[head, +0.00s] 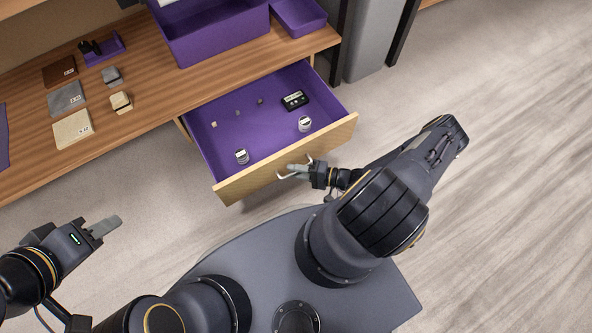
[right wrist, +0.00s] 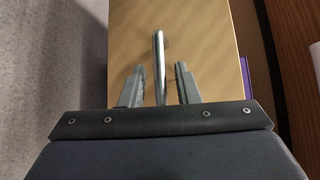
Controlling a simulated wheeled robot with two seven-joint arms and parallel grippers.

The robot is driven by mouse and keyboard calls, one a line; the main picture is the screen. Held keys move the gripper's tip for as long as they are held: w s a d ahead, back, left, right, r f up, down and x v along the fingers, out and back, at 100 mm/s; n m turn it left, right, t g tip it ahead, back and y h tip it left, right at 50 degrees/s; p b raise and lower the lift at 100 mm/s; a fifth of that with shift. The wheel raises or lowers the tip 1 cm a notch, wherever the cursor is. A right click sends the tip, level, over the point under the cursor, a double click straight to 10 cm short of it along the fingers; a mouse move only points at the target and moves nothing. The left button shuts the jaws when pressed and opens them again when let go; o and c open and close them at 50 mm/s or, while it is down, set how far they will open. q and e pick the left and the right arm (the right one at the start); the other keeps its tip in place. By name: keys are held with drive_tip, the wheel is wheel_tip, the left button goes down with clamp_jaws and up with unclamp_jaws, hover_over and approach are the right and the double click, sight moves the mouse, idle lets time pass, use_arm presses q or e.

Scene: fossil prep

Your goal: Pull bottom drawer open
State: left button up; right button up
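A wooden-fronted drawer (head: 235,189) with a purple inside stands pulled out from the desk in the head view. Whether another drawer lies below it is hidden. Its metal handle shows in the right wrist view (right wrist: 159,62). My right gripper (head: 292,172) is at the drawer front. In the right wrist view its fingers (right wrist: 160,86) are apart, one on each side of the handle, with gaps between them and the bar. My left gripper (head: 106,227) is away from the desk at the lower left, holding nothing visible; its finger gap is unclear.
The drawer holds a black device (head: 295,100), two small round jars (head: 305,124) and small bits. On the desktop (head: 150,70) are a purple bin (head: 215,35), a purple tray (head: 299,14) and several labelled blocks. A grey bin (head: 372,40) stands right of the desk.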

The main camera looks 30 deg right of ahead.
drive_tip(key=p+v, duration=0.1)
drive_tip(key=v, duration=0.6)
drive_tip(key=shift+s+d+p, duration=0.3)
drive_tip(key=shift+p, duration=0.05)
idle(0.4)
drive_tip(key=w+d+r+n+g+h, duration=0.1)
drive_tip(key=w+r+n+g, duration=0.15)
drive_tip(key=r, duration=0.75)
drive_tip(key=w+r+n+g+h, duration=0.1)
drive_tip(key=r+n+g, duration=0.25)
drive_tip(key=r, duration=0.65)
drive_tip(key=w+d+r+n+g+h, duration=0.15)
drive_tip(key=r+g, duration=0.25)
drive_tip(key=r, duration=0.6)
drive_tip(key=s+a+r+t+h, duration=0.2)
drive_tip(key=s+a+r, duration=0.2)
drive_tip(key=s+r, duration=0.3)
drive_tip(key=s+a+r+t+h, duration=0.3)
drive_tip(key=s+a+r, duration=0.15)
drive_tip(key=r, duration=0.55)
wheel_tip(320, 180, up, 33)
drive_tip(key=p, duration=3.3)
drive_tip(key=shift+n+p, duration=0.3)
drive_tip(key=shift+n, duration=0.05)
